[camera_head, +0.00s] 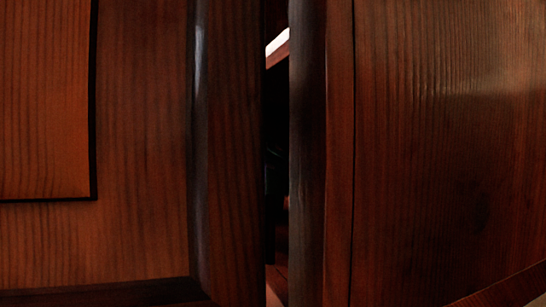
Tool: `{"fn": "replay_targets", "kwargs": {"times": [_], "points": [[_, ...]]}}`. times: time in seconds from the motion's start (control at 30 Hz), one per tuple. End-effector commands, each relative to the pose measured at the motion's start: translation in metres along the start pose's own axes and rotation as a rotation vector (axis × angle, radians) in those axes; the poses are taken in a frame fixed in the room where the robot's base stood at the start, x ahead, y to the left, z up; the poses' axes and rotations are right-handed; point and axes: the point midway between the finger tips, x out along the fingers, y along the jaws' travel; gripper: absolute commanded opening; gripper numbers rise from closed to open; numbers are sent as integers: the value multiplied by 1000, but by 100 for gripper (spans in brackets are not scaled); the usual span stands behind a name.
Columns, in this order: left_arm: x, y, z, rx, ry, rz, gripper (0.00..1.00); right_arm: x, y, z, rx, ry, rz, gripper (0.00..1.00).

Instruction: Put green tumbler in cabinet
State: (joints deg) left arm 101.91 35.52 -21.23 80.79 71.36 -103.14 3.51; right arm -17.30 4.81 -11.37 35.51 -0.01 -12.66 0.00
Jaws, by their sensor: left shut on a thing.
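Dark wood fills almost the whole head view, very close to the camera. A panelled wooden door or cabinet front (140,130) covers the left part, with a rounded upright edge. Another wooden panel (440,150) covers the right part. I cannot tell which of these belongs to the cabinet of the task. The green tumbler is not visible. Neither of my grippers can be made out. Small dark shapes show in the narrow gap between the panels, too dim to identify.
The narrow upright gap between the two panels is the only opening in view. A bright white patch (277,42) shows at its top, above a slanted wooden edge. A pale strip (522,290) crosses the bottom right corner. The panels block everything else.

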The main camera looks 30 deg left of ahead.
Motion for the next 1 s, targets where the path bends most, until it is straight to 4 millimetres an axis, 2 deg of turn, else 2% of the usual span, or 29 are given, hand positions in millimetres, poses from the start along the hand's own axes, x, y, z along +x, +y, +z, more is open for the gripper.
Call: {"fn": "replay_targets", "kwargs": {"times": [0.03,0.07,0.1,0.5,0.67,1.0], "points": [[0,0,1,0,-1,0,24,1,0,0,0,0,0,40],[0,0,1,-1,-1,0,36,0,0,0,0,0,0,40],[0,0,1,-1,-1,0,37,0,0,0,0,0,0,40],[-5,0,-3,-1,1,-1,37,0,-5,-2,1,2,-6,40],[-31,0,-1,0,4,-3,37,10,-8,-1,2,4,-10,40],[-101,0,-2,0,2,-3,37,22,-8,-1,1,5,-9,40]]}}
